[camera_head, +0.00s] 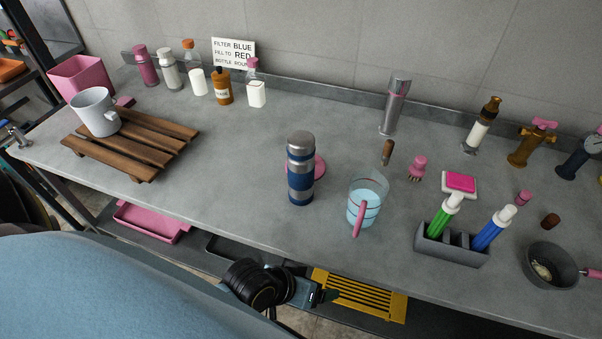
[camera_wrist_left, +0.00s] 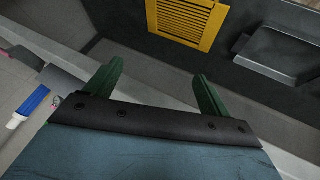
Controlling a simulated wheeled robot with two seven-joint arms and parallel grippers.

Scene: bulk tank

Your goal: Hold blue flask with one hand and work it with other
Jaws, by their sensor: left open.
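The blue flask (camera_head: 300,186), with steel bands and a dark steel top, stands upright on the grey counter near its front edge, at the middle of the head view. A pink round thing behind it is partly hidden. My left gripper (camera_head: 328,296) is low in front of the counter edge, below and apart from the flask. In the left wrist view its two green fingers (camera_wrist_left: 155,85) are spread apart with nothing between them. The flask cannot be made out in that view. My right gripper is in neither view.
A clear jug (camera_head: 365,206) of bluish liquid stands close right of the flask. A grey holder (camera_head: 451,248) with green and blue bottles is further right. A wooden rack (camera_head: 130,142) with a mug (camera_head: 96,111) is left. A yellow slatted panel (camera_head: 362,296) lies below. Counter left of the flask is clear.

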